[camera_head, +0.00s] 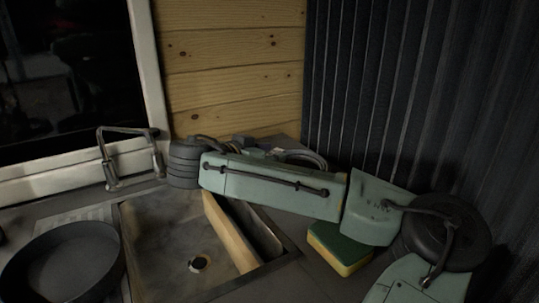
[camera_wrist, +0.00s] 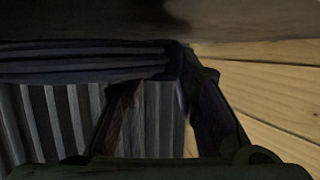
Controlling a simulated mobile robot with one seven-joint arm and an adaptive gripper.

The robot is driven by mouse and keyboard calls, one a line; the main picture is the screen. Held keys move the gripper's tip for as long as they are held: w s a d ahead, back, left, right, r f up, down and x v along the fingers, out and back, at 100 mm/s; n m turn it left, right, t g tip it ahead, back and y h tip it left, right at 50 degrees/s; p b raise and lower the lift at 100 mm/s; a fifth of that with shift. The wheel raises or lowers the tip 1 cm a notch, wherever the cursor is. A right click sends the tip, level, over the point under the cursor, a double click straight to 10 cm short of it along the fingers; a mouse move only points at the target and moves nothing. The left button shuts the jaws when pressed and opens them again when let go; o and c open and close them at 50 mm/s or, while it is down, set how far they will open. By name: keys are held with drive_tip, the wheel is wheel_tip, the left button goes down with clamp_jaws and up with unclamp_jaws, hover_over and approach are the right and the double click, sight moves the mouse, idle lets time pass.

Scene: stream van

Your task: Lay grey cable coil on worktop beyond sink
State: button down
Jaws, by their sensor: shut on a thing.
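The grey cable coil (camera_head: 303,157) shows as a curved edge behind my pale green forearm in the head view, near the far corner of the worktop (camera_head: 292,205). Most of it is hidden. In the wrist view the coil (camera_wrist: 85,62) is a dark band of ribbed strands at the left. My gripper (camera_wrist: 178,75) is shut on the coil's end there. In the head view my gripper (camera_head: 255,148) is mostly hidden behind the forearm, beyond the sink (camera_head: 160,235). The coil is close to the worktop; I cannot tell whether they touch.
A dark round pan (camera_head: 65,262) stands left of the sink. A green-and-yellow sponge (camera_head: 340,248) lies right of the sink, close to my arm. Plank wall (camera_head: 235,65) and dark corrugated wall (camera_head: 400,90) meet behind the coil.

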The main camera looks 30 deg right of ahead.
drive_tip(key=shift+f, duration=0.45)
drive_tip(key=shift+f+b, duration=0.25)
drive_tip(key=shift+b, duration=0.05)
drive_tip(key=c, duration=1.2)
unclamp_jaws()
drive_tip(key=shift+c, duration=0.2)
drive_tip(key=shift+r, duration=0.15)
